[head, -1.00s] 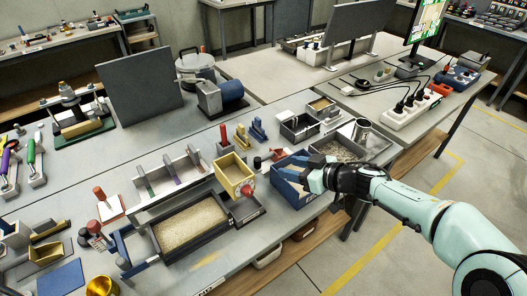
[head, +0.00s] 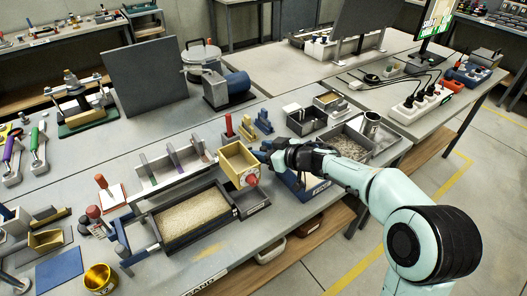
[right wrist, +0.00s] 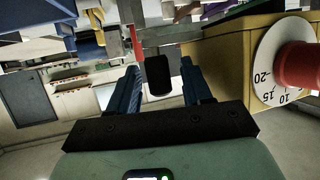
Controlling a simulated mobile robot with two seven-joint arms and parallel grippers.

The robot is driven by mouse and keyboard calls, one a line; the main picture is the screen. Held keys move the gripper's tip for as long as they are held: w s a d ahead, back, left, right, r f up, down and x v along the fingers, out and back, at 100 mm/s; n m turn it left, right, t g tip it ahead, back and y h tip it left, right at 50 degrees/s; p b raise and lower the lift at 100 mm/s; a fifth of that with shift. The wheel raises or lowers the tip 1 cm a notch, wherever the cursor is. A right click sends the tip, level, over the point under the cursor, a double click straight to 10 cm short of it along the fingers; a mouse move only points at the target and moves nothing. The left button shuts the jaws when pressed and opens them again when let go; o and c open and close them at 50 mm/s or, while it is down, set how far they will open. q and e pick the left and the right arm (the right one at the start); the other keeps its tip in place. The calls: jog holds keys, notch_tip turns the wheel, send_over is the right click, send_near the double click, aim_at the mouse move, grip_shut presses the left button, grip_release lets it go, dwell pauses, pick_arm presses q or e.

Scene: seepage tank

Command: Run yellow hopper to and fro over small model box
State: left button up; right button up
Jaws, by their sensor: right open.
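The yellow hopper (head: 236,163), open at the top with a red knob on a white dial at its front, stands at the right end of a long dark box of pale sand (head: 190,238), which may be the model box. A small dark bin (head: 255,204) is below the knob. My right gripper (head: 263,153) is open and empty, close to the hopper's right side. In the right wrist view, its blue fingers (right wrist: 158,72) are spread, and the hopper (right wrist: 225,55) with its dial is right of them, not between them. My left gripper is out of view.
A blue-sided tray (head: 312,190) lies under my right forearm. A grey rack with upright dividers (head: 170,178) stands behind the sand box. A red-handled tool (head: 229,128) and blue blocks (head: 263,122) stand behind the hopper.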

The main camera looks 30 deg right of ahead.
grip_shut()
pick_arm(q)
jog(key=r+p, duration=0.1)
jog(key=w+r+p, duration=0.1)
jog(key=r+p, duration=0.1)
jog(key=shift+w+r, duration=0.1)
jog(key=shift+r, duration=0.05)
pick_arm(e)
jog(key=d, duration=0.4)
jog(key=shift+w+d+r, duration=0.1)
jog(key=shift+w+d, duration=0.05)
jog(key=shift+d, duration=0.05)
grip_release()
jog(key=shift+d, duration=0.1)
